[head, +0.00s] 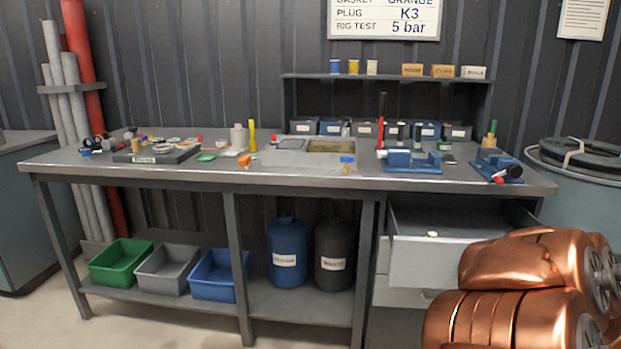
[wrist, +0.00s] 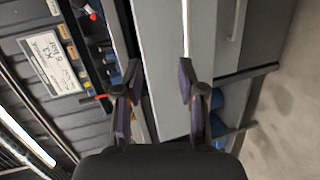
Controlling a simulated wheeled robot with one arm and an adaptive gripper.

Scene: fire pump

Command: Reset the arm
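My gripper (wrist: 159,66) shows in the wrist view with its two dark fingers spread apart. Nothing is between the fingers, and a pale grey surface lies beyond them. The head view does not show my gripper. My copper-coloured arm (head: 530,265) fills the lower right of the head view, in front of the right end of the workbench and beside the open drawer.
The workbench (head: 220,176) carries many small parts, blue vises and a tray. The drawer (head: 430,262) under its right side stands open, with a small pale object at its front edge. Bins (head: 120,262) and canisters (head: 287,255) stand below. Floor at left front is clear.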

